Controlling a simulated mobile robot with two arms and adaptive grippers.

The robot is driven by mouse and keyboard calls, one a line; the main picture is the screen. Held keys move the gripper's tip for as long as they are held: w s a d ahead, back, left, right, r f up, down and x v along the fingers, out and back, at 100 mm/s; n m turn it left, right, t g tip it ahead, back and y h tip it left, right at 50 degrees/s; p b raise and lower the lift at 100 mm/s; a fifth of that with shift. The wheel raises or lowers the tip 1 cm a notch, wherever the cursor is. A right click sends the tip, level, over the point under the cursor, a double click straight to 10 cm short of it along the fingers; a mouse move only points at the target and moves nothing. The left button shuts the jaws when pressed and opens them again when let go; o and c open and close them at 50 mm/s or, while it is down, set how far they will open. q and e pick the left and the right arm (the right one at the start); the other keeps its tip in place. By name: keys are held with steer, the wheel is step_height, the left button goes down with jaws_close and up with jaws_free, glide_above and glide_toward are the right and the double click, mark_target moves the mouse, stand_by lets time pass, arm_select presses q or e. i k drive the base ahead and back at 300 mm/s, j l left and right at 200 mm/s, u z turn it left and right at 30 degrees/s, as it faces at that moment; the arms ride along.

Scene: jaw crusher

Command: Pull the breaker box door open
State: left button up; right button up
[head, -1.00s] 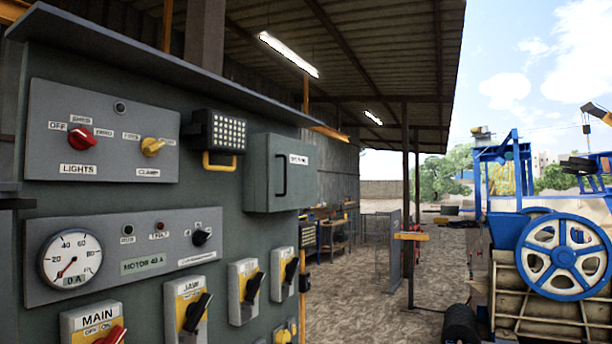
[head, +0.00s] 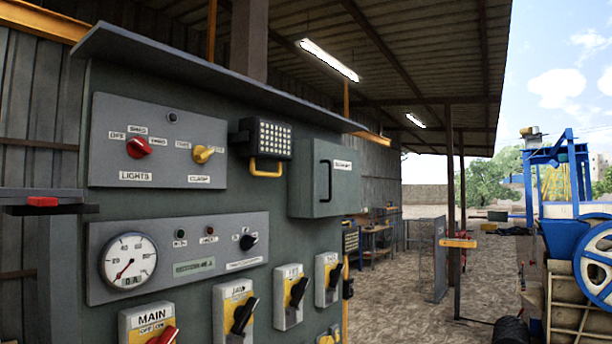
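The breaker box (head: 302,180) is a grey-green box on the upper right of the control panel. Its door (head: 343,196) carries a small white label and a black vertical bar handle (head: 325,181). The door looks shut. Neither of my grippers is in the head view, so their state and their distance from the handle do not show.
The panel holds a lights switch plate (head: 158,150), a work lamp (head: 266,140) beside the box, a gauge (head: 128,261) and several yellow rotary switches below. A canopy (head: 200,70) overhangs it. Open gravel (head: 400,300) lies to the right, before the blue crusher (head: 572,215).

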mark_target(335, 170)
steer(key=i+l+u, duration=0.2)
steer(key=u, duration=0.2)
steer(key=i+l+u, duration=0.1)
steer(key=l+u, duration=0.15)
steer(key=u, duration=0.15)
steer(key=i+l+u, duration=0.15)
steer(key=u, duration=0.3)
steer(key=i+l+u, duration=0.15)
steer(key=l+u, duration=0.2)
steer(key=l, duration=1.1)
steer(key=l+u, duration=0.3)
steer(key=l, duration=1.15)
